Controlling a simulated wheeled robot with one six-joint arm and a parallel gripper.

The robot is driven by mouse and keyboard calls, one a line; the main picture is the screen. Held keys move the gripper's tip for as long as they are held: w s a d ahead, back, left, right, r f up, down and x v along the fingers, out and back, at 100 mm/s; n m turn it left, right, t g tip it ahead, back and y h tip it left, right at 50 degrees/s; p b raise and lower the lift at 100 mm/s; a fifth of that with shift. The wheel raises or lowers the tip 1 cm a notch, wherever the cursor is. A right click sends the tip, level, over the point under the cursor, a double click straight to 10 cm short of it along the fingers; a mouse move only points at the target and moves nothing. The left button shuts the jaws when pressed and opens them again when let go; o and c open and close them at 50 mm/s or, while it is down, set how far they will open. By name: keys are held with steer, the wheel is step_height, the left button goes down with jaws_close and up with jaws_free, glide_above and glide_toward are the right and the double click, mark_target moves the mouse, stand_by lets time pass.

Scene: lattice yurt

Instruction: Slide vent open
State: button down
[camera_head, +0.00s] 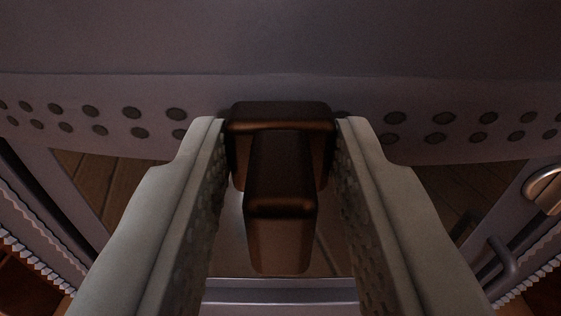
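My gripper (280,130) reaches forward from the bottom of the view, with one pale grey finger on each side. Between the fingers is a brown, rounded block-like handle (280,215), with a wider brown block (280,117) behind it. The fingers stand apart, with gaps beside the narrow front part. The fingertips are close to the sides of the wider block; I cannot tell whether they touch it. The handle hides the middle of that row.
A metal knob (545,188) and a grey bar handle (497,262) are at the right. Grey frame edges and white zigzag trim (35,255) show at the lower sides. Wooden boards (105,180) show below the panel. A pale ledge (280,290) crosses the bottom.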

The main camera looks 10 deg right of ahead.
mark_target(442, 122)
steer(key=shift+s+d, duration=0.2)
steer(key=shift+d, duration=0.8)
steer(key=shift+s+d, duration=0.2)
steer(key=shift+d, duration=0.85)
steer(key=shift+s+d, duration=0.2)
steer(key=shift+d, duration=0.8)
steer(key=c, duration=1.4)
jaws_free()
steer(key=shift+d, duration=0.15)
steer(key=s+a, duration=0.3)
steer(key=s, duration=1.4)
steer(key=shift+a, duration=0.2)
